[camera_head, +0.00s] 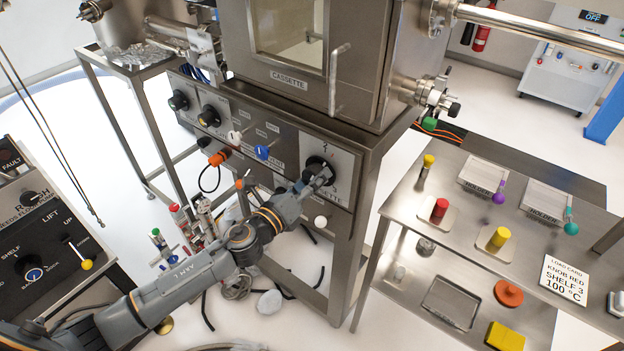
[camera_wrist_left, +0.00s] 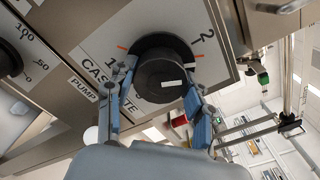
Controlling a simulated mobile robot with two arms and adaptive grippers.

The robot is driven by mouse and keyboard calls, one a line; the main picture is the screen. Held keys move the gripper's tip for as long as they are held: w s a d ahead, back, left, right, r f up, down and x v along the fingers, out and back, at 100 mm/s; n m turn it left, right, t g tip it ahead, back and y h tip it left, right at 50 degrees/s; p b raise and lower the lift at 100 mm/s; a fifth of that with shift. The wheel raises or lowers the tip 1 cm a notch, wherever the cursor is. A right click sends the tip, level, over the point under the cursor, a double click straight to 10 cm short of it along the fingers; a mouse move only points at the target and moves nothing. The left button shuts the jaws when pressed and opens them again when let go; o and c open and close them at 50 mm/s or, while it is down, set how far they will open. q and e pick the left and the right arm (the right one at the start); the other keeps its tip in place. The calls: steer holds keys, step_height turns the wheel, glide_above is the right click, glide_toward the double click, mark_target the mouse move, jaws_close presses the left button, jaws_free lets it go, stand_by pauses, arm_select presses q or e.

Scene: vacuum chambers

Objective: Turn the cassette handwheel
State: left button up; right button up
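The cassette handwheel (camera_wrist_left: 162,75) is a black round knob with a short white mark, on a plate lettered CASSETTE with the numbers 1 and 2 and orange ticks. In the head view the handwheel (camera_head: 316,170) is at the right end of the cabinet's front panel, partly hidden by my gripper. My left gripper (camera_head: 325,176) is at the handwheel. In the left wrist view the left gripper's fingers (camera_wrist_left: 158,92) stand apart, one on each side of the knob; firm contact does not show. My right gripper is not in view.
Above the panel is the steel chamber (camera_head: 365,60) with a window and vertical handle. Other knobs (camera_head: 209,117) and small levers line the panel to the left. A steel table (camera_head: 400,207) with coloured pegs stands on the right. A control console (camera_head: 35,235) is at the left.

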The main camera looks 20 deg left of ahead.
arm_select(q)
steer(key=o, duration=0.4)
steer(key=shift+w+r, duration=0.15)
steer(key=shift+r, duration=0.2)
steer(key=shift+c, duration=0.2)
steer(key=shift+w+d+f, duration=0.1)
steer(key=shift+f, duration=0.15)
steer(key=v, duration=1.2)
